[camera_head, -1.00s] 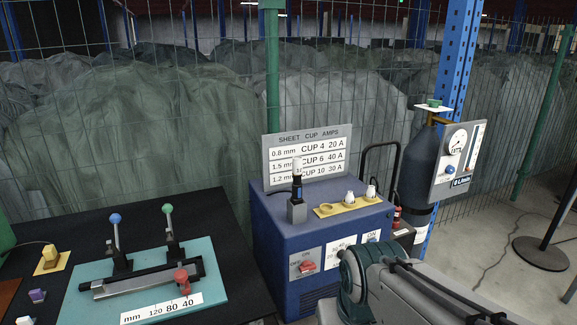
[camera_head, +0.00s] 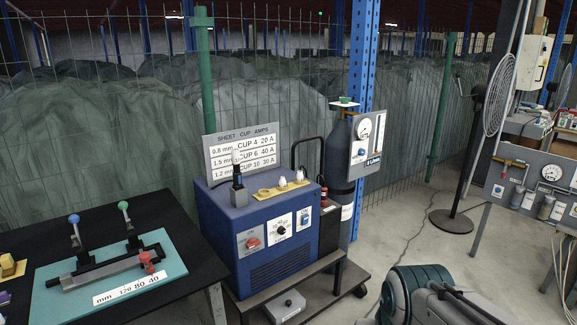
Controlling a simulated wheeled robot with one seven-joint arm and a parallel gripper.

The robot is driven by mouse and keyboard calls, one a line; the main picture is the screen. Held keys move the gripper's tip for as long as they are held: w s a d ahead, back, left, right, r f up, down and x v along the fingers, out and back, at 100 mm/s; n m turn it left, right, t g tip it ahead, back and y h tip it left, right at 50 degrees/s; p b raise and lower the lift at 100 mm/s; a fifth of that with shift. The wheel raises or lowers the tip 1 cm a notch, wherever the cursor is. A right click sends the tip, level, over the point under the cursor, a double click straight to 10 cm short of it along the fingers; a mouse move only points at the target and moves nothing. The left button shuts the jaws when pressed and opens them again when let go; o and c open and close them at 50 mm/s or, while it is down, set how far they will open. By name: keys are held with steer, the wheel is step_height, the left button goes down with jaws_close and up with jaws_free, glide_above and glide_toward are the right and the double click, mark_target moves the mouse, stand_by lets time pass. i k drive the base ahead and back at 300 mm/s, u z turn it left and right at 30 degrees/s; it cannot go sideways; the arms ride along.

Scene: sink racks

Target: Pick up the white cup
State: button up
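Two small white cups stand on a yellow holder (camera_head: 270,192) on top of the blue welding machine (camera_head: 262,235). One white cup (camera_head: 282,183) is in the middle and another white cup (camera_head: 299,176) is at the right end. The holder's left place shows an empty ring. A dark upright torch (camera_head: 238,181) left of the holder has a white cup-like tip (camera_head: 237,157). Part of my arm shows at the bottom right, well apart from the machine. My gripper itself is not in view.
A sign (camera_head: 240,151) lists cup sizes behind the torch. A gas cylinder (camera_head: 341,150) stands right of the machine. A black table (camera_head: 35,237) with a teal lever board (camera_head: 175,264) is at left. A fan and gauge panel (camera_head: 540,185) are at right. Floor between is clear.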

mark_target(236, 154)
steer(key=z, duration=0.75)
steer(key=i, duration=1.55)
steer(key=u, duration=1.2)
steer(key=i, duration=0.75)
steer(key=u, duration=0.95)
